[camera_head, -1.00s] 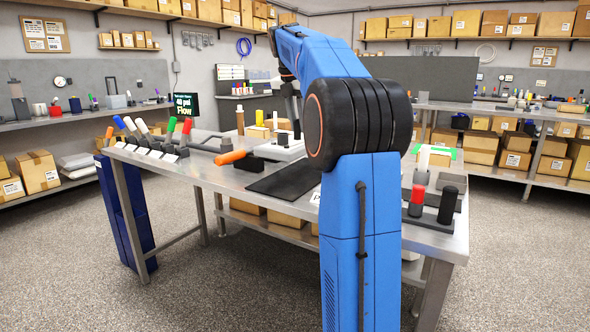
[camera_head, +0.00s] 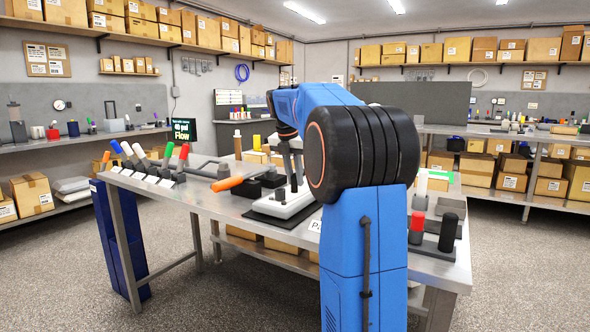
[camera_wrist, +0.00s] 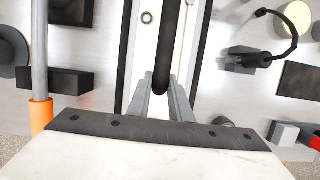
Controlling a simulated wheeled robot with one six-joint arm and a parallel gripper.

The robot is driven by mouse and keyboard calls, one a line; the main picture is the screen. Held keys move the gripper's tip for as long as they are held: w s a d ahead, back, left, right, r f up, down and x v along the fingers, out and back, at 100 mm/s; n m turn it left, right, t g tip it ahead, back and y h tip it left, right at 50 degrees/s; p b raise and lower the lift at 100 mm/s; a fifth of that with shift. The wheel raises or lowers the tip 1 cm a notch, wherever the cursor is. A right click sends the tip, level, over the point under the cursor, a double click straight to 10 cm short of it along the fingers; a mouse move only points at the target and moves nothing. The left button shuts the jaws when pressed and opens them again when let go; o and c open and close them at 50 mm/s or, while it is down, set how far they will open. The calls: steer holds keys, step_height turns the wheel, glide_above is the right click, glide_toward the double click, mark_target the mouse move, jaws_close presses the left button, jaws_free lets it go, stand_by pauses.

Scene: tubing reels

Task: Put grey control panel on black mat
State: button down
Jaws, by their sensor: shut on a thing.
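The grey control panel (camera_head: 283,206), a pale slab with dark upright parts, is over the black mat (camera_head: 268,230) on the metal table. The mat shows as a dark strip along the panel's front edge. I cannot tell whether the panel touches the mat or hangs just above it. My gripper (camera_head: 293,183) points down and is shut on the panel. In the wrist view my gripper (camera_wrist: 162,90) has its fingers at a black upright bar on the panel (camera_wrist: 140,65); dark strips show along both sides of the panel.
An orange-handled tool (camera_head: 228,183) and dark blocks lie left of the panel. Several coloured-handled pieces (camera_head: 148,165) stand in a row at the table's left. A black stand with red and black cylinders (camera_head: 432,240) is at the right front. My blue arm hides the table's middle right.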

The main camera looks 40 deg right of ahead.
steer(key=shift+f, duration=0.2)
steer(key=c, duration=1.6)
jaws_free()
steer(key=shift+f, duration=0.15)
steer(key=v, duration=1.2)
steer(key=shift+s+a, duration=0.1)
steer(key=shift+a, duration=0.05)
